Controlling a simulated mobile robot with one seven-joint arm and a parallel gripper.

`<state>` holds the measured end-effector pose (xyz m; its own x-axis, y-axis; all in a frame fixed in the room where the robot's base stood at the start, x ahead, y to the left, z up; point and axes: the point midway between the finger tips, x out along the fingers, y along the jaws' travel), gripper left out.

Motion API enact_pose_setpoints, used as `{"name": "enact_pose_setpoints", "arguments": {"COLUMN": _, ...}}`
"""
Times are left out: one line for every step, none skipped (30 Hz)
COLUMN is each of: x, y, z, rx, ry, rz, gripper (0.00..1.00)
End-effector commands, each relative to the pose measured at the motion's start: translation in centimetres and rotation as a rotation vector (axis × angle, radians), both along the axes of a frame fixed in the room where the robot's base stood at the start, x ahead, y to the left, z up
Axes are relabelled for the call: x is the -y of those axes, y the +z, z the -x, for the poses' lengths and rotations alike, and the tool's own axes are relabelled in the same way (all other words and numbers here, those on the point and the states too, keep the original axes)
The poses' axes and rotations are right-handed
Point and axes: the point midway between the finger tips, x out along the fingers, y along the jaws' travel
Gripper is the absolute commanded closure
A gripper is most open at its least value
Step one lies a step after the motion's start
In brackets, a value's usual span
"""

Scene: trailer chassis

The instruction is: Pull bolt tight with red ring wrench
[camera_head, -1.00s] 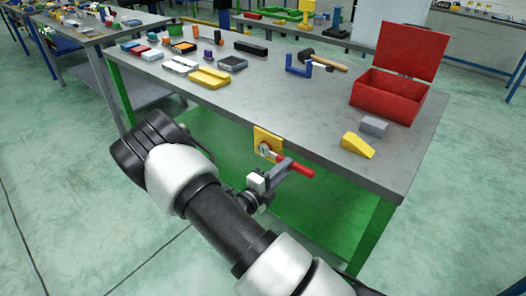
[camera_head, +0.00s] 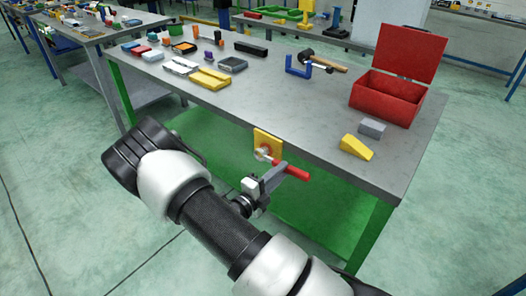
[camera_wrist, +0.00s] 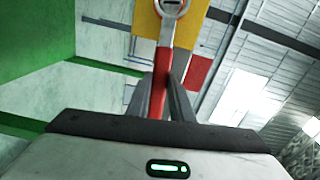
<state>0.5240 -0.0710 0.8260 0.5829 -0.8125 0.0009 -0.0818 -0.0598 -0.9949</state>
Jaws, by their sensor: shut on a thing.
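The red ring wrench (camera_head: 297,172) is at the front edge of the workbench, and its red handle end sticks out to the right past my gripper (camera_head: 272,178). Its metal ring end is at the bolt (camera_head: 263,153) on a yellow plate (camera_head: 268,139) fixed to the bench front. In the wrist view, my gripper's fingers (camera_wrist: 168,98) are closed on the red handle (camera_wrist: 160,85) of the wrench. The ring (camera_wrist: 172,7) shows at the top of that view in front of the yellow plate (camera_wrist: 147,20), and appears to be around the bolt. How far it is seated is unclear.
The workbench (camera_head: 300,125) carries an open red box (camera_head: 385,97), a yellow wedge (camera_head: 356,147), a grey block (camera_head: 372,128), a blue clamp (camera_head: 297,69), a hammer (camera_head: 328,62) and several small parts. A green panel (camera_head: 320,205) is below the top. Floor is free in front.

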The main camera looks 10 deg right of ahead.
Motion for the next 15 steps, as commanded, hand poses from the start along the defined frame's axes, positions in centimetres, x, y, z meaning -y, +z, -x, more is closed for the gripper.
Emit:
{"name": "enact_pose_setpoints", "arguments": {"x": -0.3, "y": 0.2, "z": 0.2, "rx": 0.001, "ry": 0.001, "rz": 0.002, "gripper": 1.00}}
{"name": "enact_pose_setpoints", "arguments": {"x": -0.5, "y": 0.2, "z": 0.3, "rx": 0.001, "ry": 0.001, "rz": 0.002, "gripper": 1.00}}
{"name": "enact_pose_setpoints", "arguments": {"x": -0.6, "y": 0.2, "z": 0.4, "rx": 0.001, "ry": 0.001, "rz": 0.002, "gripper": 1.00}}
{"name": "enact_pose_setpoints", "arguments": {"x": -0.8, "y": 0.2, "z": 0.5, "rx": 0.002, "ry": 0.000, "rz": 0.001, "gripper": 1.00}}
{"name": "enact_pose_setpoints", "arguments": {"x": -0.9, "y": 0.2, "z": 0.6, "rx": 0.002, "ry": 0.000, "rz": 0.001, "gripper": 1.00}}
{"name": "enact_pose_setpoints", "arguments": {"x": -1.1, "y": 0.2, "z": 0.8, "rx": 0.002, "ry": 0.000, "rz": 0.002, "gripper": 1.00}}
{"name": "enact_pose_setpoints", "arguments": {"x": -1.2, "y": 0.2, "z": 0.9, "rx": 0.002, "ry": 0.000, "rz": 0.002, "gripper": 1.00}}
{"name": "enact_pose_setpoints", "arguments": {"x": -1.4, "y": 0.2, "z": 1.0, "rx": 0.002, "ry": 0.001, "rz": 0.002, "gripper": 1.00}}
{"name": "enact_pose_setpoints", "arguments": {"x": -1.6, "y": 0.2, "z": 1.1, "rx": 0.002, "ry": 0.001, "rz": 0.002, "gripper": 1.00}}
{"name": "enact_pose_setpoints", "arguments": {"x": -1.7, "y": 0.2, "z": 1.2, "rx": 0.002, "ry": 0.001, "rz": 0.002, "gripper": 1.00}}
{"name": "enact_pose_setpoints", "arguments": {"x": -1.9, "y": 0.2, "z": 1.3, "rx": 0.002, "ry": 0.001, "rz": 0.002, "gripper": 1.00}}
{"name": "enact_pose_setpoints", "arguments": {"x": -2.1, "y": 0.2, "z": 1.5, "rx": 0.002, "ry": 0.000, "rz": 0.001, "gripper": 1.00}}
{"name": "enact_pose_setpoints", "arguments": {"x": -2.2, "y": 0.2, "z": 1.6, "rx": 0.001, "ry": 0.000, "rz": 0.002, "gripper": 1.00}}
{"name": "enact_pose_setpoints", "arguments": {"x": -2.4, "y": 0.1, "z": 1.7, "rx": 0.001, "ry": 0.000, "rz": 0.002, "gripper": 1.00}}
{"name": "enact_pose_setpoints", "arguments": {"x": -2.5, "y": 0.1, "z": 1.8, "rx": 0.001, "ry": 0.001, "rz": 0.002, "gripper": 1.00}}
